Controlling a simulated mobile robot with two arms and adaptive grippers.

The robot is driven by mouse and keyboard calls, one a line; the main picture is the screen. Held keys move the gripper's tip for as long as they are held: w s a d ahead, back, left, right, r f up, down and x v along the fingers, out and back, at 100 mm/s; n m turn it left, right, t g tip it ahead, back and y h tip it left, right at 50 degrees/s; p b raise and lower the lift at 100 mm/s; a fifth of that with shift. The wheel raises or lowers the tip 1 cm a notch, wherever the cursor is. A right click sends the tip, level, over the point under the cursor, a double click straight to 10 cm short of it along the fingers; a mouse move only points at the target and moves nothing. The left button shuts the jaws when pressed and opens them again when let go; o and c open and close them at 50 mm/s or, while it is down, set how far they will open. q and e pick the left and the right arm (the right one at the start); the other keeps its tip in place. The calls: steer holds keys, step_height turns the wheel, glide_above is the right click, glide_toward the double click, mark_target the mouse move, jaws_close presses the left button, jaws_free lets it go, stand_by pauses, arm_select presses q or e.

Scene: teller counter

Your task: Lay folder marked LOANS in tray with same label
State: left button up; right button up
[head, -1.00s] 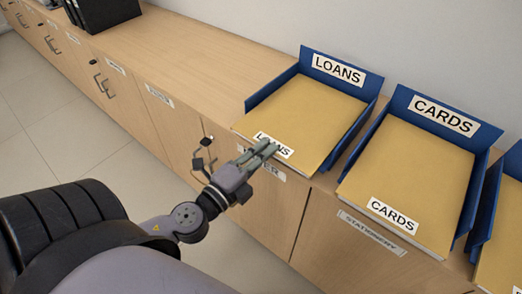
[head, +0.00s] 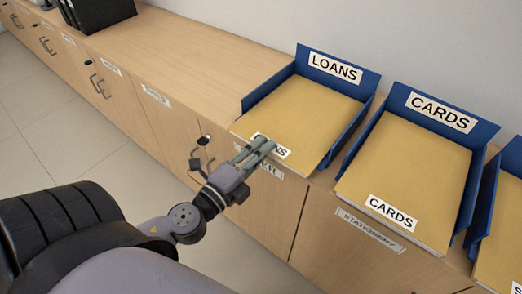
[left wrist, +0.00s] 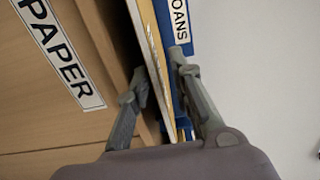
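The tan LOANS folder (head: 305,112) lies flat in the blue LOANS tray (head: 368,90), its front edge sticking out past the tray and counter edge. My left gripper (head: 264,146) is at that front edge, partly covering the folder's label. In the left wrist view, the fingers (left wrist: 157,75) stand apart, one on each side of the folder's edge (left wrist: 150,45). A gap shows beside the lower finger, so the gripper looks open. The tray's label (left wrist: 180,18) shows partly beyond. My right gripper is not in view.
A blue CARDS tray (head: 478,135) with a tan CARDS folder (head: 405,170) stands just to the right. Another tray with a folder (head: 500,255) is cut off at the right edge. Black binders (head: 95,12) stand at the far left. The counter (head: 195,60) between is clear.

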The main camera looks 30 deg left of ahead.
arm_select(q)
steer(key=shift+o, duration=0.8)
steer(key=s+a, duration=0.1)
steer(key=s, duration=1.1)
steer(key=shift+f, duration=0.15)
